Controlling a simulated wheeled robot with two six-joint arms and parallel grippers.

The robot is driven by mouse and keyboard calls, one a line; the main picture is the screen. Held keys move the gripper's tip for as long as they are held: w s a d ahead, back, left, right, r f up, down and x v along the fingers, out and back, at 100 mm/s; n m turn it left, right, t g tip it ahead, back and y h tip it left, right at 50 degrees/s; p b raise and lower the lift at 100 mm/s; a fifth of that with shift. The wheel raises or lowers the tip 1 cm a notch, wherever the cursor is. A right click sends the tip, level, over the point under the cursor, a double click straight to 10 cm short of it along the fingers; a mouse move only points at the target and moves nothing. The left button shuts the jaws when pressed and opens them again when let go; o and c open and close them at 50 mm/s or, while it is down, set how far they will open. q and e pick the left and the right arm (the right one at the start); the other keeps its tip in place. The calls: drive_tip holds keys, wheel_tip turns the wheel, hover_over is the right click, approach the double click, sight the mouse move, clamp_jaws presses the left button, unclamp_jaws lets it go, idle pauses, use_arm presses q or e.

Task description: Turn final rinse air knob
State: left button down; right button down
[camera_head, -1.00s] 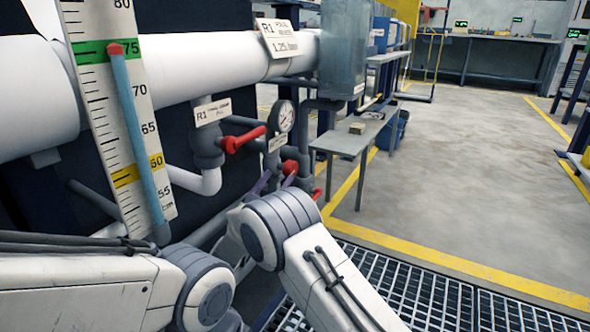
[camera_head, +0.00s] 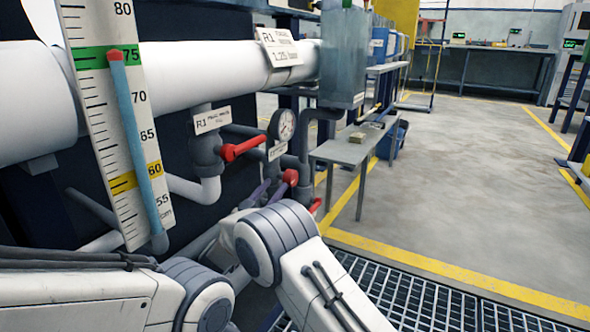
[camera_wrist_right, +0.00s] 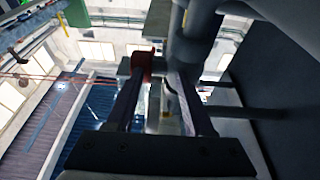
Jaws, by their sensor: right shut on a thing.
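A small red knob (camera_head: 290,177) sits on the grey pipework below a round pressure gauge (camera_head: 282,124). A small tag (camera_head: 277,152) hangs by the gauge; its text is too small to read. My right gripper (camera_head: 272,190) reaches in from below, its purple-grey fingers at the red knob. In the right wrist view a red part, likely the same knob (camera_wrist_right: 143,62), shows at the left fingertip of my right gripper (camera_wrist_right: 160,78), which is shut on it. The finger contact is partly hidden.
A red lever (camera_head: 243,148) sits on a valve left of the gauge. Another red handle (camera_head: 315,205) is low on the right. A grey bench (camera_head: 345,150) stands right; open floor lies beyond.

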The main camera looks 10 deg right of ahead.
drive_tip(key=w+d+r+t, duration=0.1)
drive_tip(key=w+d+r, duration=0.3)
drive_tip(key=w+d, duration=0.1)
drive_tip(key=shift+d+r, duration=0.15)
drive_tip(key=shift+d, duration=0.75)
drive_tip(key=c, duration=0.8)
unclamp_jaws()
drive_tip(key=shift+c, duration=0.2)
drive_tip(key=shift+m+g, duration=0.3)
drive_tip(key=shift+g, duration=0.3)
drive_tip(key=s+a+f, duration=0.1)
drive_tip(key=a, duration=0.1)
drive_tip(key=s+a+f, duration=0.1)
drive_tip(key=s+a, duration=0.1)
drive_tip(key=s+a+f, duration=0.1)
drive_tip(key=a, duration=0.2)
drive_tip(key=shift+s+f, duration=0.3)
drive_tip(key=shift+f, duration=0.1)
drive_tip(key=s+a+f+b, duration=0.2)
drive_tip(key=s+a+f, duration=0.3)
drive_tip(key=s+f, duration=0.2)
drive_tip(key=shift+s+a+f, duration=0.3)
drive_tip(key=shift+s+f, duration=0.1)
drive_tip(key=shift+f, duration=0.3)
